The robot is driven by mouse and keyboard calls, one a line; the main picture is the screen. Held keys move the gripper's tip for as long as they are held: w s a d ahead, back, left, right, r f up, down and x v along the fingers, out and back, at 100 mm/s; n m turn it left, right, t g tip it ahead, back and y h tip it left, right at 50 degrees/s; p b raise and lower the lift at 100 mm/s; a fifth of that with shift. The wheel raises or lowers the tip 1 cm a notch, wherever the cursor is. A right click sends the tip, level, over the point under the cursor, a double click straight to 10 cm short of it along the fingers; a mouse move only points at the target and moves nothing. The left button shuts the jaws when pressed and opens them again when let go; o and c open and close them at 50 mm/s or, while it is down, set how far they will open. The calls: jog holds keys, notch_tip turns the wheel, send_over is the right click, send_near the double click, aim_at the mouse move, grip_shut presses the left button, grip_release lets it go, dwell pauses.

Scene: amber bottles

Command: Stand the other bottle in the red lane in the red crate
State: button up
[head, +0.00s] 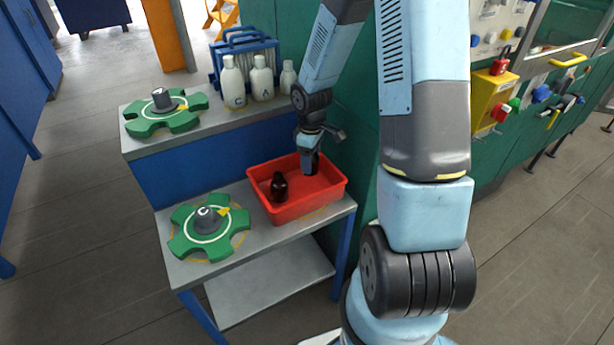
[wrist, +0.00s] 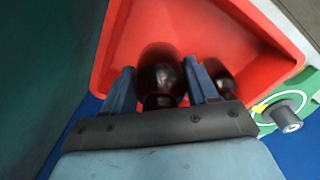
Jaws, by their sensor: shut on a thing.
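The red crate (head: 329,203) stands on the lower grey shelf, and its red wall also shows in the wrist view (wrist: 270,22). One dark amber bottle (head: 279,186) stands in the left part of the crate; in the wrist view this bottle (wrist: 221,80) is just right of my right finger. My gripper (wrist: 159,72) is shut on a second amber bottle (wrist: 160,83), with a blue finger on each side of it. In the head view my gripper (head: 309,164) is down inside the back right of the crate. Whether the held bottle touches the crate floor is hidden.
A green star wheel (head: 183,240) with a grey knob lies left of the crate. Another green wheel (head: 142,125) is on the upper shelf. White bottles (head: 233,84) stand there by a blue rack (head: 246,42). A green wall (head: 352,150) rises close behind the crate's right side.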

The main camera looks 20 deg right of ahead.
jog(key=shift+d+f, duration=0.2)
jog(key=shift+f, duration=2.75)
jog(key=shift+f, duration=0.1)
jog(key=o, duration=1.1)
